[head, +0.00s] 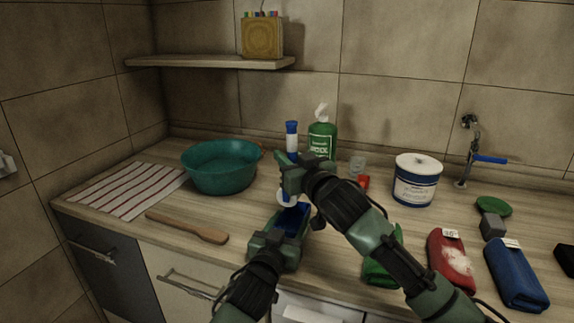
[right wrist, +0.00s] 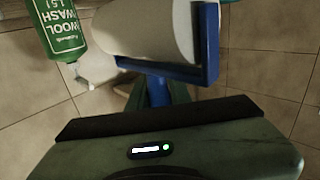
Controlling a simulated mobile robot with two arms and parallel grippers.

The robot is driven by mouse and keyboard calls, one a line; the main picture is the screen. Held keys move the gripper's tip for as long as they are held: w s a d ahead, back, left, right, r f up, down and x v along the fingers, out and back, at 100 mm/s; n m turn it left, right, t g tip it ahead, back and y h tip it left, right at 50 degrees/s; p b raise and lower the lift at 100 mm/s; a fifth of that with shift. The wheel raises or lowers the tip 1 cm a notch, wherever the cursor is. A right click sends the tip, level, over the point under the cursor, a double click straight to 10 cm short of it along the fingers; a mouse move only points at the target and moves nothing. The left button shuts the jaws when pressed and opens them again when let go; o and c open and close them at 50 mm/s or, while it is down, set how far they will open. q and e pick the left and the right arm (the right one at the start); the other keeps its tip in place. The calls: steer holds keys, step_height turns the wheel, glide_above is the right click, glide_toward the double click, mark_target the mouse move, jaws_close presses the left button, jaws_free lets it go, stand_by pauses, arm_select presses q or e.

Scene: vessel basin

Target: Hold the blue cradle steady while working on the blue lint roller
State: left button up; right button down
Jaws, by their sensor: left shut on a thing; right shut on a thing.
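The blue lint roller (right wrist: 208,45) shows its white roll and blue frame in the right wrist view, with its blue stem running toward my gripper. In the head view its white roll (head: 284,200) shows in part below my right gripper (head: 287,177), which is shut on the roller. A blue-and-white upright piece (head: 291,137) rises above that gripper; I cannot tell whether it belongs to the roller. The blue cradle (head: 293,218) is just below the roll, near the counter's front. My left gripper (head: 279,238) is shut on the cradle. Whether roll and cradle touch is hidden.
A teal basin (head: 221,167), striped cloth (head: 127,188) and wooden paddle (head: 188,227) lie left. A green wool wash bottle (head: 321,141) stands behind, and a white-and-blue tub (head: 416,181) to the right. Folded red (head: 452,262) and blue (head: 515,275) cloths lie at right.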

stand_by(0.3)
arm_select(q)
steer(key=o, duration=1.4)
steer(key=v, duration=1.2)
